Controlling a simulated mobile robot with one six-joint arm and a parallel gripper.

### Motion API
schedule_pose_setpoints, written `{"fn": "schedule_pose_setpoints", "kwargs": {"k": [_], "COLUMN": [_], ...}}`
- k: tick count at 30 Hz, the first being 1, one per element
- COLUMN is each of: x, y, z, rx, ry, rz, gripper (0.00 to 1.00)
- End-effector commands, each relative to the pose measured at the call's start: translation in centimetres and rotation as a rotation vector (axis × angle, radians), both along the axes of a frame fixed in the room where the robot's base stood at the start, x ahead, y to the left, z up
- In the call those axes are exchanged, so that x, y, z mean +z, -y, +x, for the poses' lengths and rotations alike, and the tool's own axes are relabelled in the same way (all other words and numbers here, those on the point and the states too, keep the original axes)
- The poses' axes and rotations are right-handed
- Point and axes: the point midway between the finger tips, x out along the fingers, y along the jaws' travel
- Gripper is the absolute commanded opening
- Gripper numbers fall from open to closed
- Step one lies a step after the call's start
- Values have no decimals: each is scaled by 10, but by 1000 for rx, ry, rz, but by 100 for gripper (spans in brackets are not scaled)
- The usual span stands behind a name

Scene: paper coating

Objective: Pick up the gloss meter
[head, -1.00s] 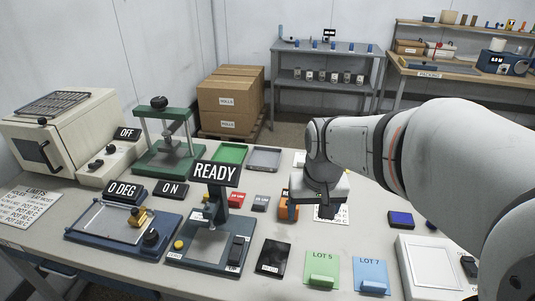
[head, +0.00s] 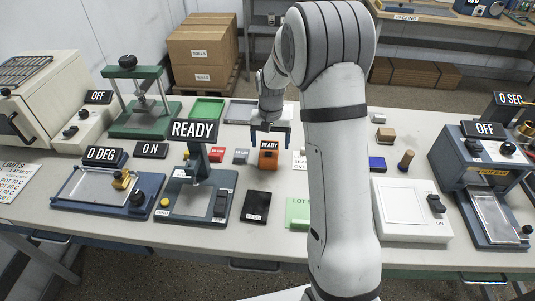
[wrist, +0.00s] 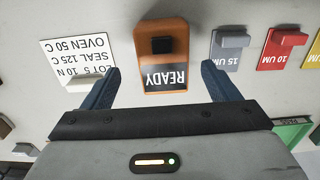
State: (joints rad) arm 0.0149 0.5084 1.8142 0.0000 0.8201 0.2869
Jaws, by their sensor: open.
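The gloss meter looks to be the orange box (head: 268,159) with a black READY display, standing on the light table in the head view. In the wrist view the orange box (wrist: 165,45) shows its display upside down and a dark square knob on top. My gripper (head: 270,140) is open and empty at the far side of the box in the head view. In the wrist view my gripper's (wrist: 158,72) two blue fingers stand apart, one to each side of the box's display end. I cannot tell their exact height.
A lot card (wrist: 78,60) lies left of the orange box in the wrist view, with grey (wrist: 230,48) and red blocks (wrist: 282,48) to its right. A READY-signed stand (head: 196,190) and a black slab (head: 257,207) are close by in the head view.

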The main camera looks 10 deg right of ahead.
Motion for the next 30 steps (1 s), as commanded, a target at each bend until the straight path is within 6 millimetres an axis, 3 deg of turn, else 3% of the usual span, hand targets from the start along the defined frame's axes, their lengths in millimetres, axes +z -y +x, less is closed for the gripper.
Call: {"fn": "schedule_pose_setpoints", "kwargs": {"k": [9, 18, 30], "x": [-42, -48, -47], "y": [-4, -4, -5], "z": [4, 4, 4], "rx": [1, 2, 3], "ry": [-1, 1, 1], "rz": [0, 0, 0], "gripper": [82, 82, 49]}}
